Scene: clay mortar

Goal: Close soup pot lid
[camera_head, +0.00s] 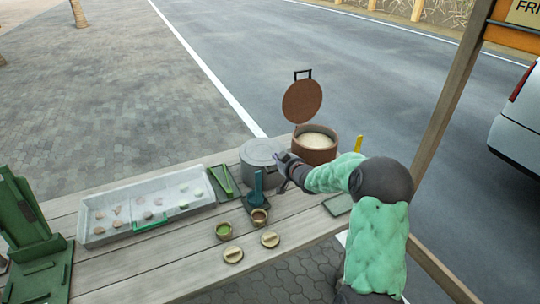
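A reddish-brown soup pot (311,157) stands at the far right end of the wooden table, with pale contents showing inside. Its round lid (302,102) stands up, hinged at the back, with a dark handle on its top edge. My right gripper (284,168) is just left of the pot and in front of a grey pot, below the raised lid. It is small and dark here, and its finger opening is unclear. My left gripper is not in view.
A grey lidded pot (261,152) stands close left of the soup pot. A wooden post (452,95) rises at right.

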